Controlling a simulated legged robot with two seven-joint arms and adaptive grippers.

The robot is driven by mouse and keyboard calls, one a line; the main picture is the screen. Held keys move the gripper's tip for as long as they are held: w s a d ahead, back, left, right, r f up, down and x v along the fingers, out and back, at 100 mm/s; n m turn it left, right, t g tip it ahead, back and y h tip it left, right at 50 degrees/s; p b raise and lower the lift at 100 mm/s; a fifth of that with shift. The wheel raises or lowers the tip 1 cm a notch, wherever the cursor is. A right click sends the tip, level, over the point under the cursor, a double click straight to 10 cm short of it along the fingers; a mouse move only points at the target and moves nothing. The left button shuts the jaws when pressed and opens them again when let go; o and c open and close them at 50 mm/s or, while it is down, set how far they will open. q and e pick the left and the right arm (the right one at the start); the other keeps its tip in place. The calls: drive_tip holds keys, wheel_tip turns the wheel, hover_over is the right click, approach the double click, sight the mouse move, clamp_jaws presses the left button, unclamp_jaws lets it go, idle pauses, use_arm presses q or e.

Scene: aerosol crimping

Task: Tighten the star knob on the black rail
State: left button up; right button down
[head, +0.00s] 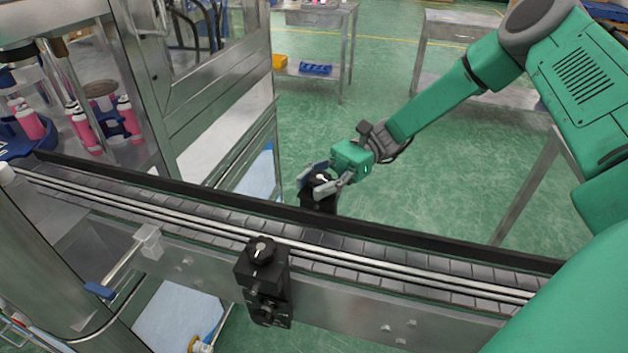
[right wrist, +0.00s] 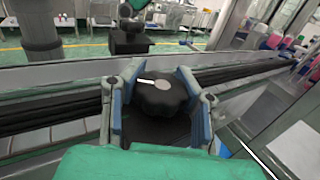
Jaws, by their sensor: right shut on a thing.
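The star knob (right wrist: 160,95) is black and lobed, with a grey centre and a white mark, and sits on a black block. In the right wrist view it lies between the two fingers of my right gripper (right wrist: 158,100), which is shut on it. In the head view my right gripper (head: 322,182) reaches down over the knob's block (head: 318,200) at the far black rail (head: 400,243). Its fingers partly hide the knob there. My left gripper does not show in either view.
A second black block with a knob (head: 261,250) stands on the near side of the conveyor (head: 200,215). A metal-framed machine with pink bottles (head: 84,130) is at the left. Steel tables (head: 315,15) stand at the back. Green floor lies open beyond the rail.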

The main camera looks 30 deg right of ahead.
drive_tip(key=shift+w+d+r+t, duration=0.1)
drive_tip(key=shift+w+d+t, duration=0.15)
drive_tip(key=shift+d, duration=0.35)
